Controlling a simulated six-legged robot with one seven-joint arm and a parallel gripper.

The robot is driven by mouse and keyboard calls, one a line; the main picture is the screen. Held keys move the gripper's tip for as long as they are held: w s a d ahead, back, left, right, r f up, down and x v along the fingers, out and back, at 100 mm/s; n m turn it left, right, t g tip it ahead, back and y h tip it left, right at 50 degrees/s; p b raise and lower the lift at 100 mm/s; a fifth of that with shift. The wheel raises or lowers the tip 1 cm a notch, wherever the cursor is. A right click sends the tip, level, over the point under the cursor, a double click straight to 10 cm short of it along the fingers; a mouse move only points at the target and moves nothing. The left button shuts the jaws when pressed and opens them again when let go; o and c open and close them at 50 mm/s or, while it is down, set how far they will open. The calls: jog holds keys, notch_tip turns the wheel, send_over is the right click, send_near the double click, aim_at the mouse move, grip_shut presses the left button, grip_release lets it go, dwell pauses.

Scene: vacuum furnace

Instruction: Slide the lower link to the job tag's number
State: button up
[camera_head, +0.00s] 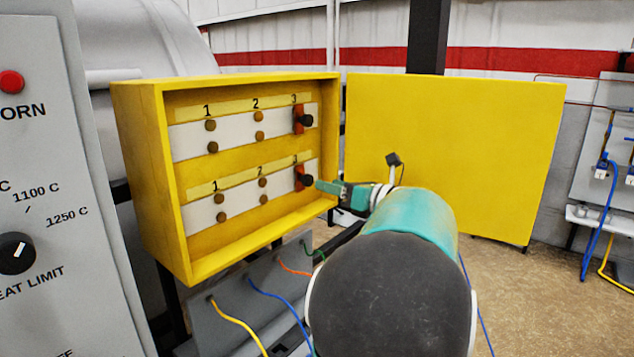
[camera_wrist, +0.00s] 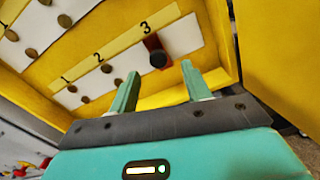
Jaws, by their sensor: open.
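The lower link (camera_head: 300,177) is a red-brown bar with a black knob, upright at number 3 in the lower row of the yellow box. It also shows in the wrist view (camera_wrist: 152,43), where its knob (camera_wrist: 158,60) appears between and just beyond the fingertips. My gripper (camera_head: 328,186) is open and empty, just right of that knob in the head view; I cannot tell whether it touches. The lower row's white strip (camera_head: 240,196) has brown studs in pairs under 1 and 2. I cannot make out a job tag in either view.
A similar upper link (camera_head: 298,119) stands at 3 in the upper row. The box's yellow door (camera_head: 450,150) hangs open to the right. The box's side walls and bottom lip (camera_head: 262,236) enclose the rows. A grey control panel (camera_head: 60,180) stands at left. Coloured cables (camera_head: 265,290) run below.

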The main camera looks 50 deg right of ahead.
jog(key=s, duration=0.6)
jog(key=shift+s, duration=0.2)
jog(key=shift+d, duration=0.1)
jog(key=w+a+f+n+g+y, duration=0.25)
jog(key=a+n, duration=0.25)
jog(key=a, duration=0.4)
jog(key=w+a+f+n+g+y, duration=0.1)
jog(key=a+f+n+g+y, duration=0.15)
jog(key=a+n, duration=0.4)
jog(key=w+a+f+n+g+y, duration=0.1)
jog(key=w+a+f+n+g, duration=0.15)
jog(key=a, duration=0.75)
jog(key=s+a+f+n+g+h, duration=0.2)
jog(key=a+n, duration=0.6)
jog(key=n, duration=0.4)
jog(key=s+a+f+n+g+h, duration=0.3)
jog(key=s+a+f+n, duration=0.4)
jog(key=n, duration=0.5)
jog(key=shift+s+a+f+n+h, duration=0.3)
jog(key=shift+a+f+h, duration=0.15)
jog(key=shift+a+h, duration=0.4)
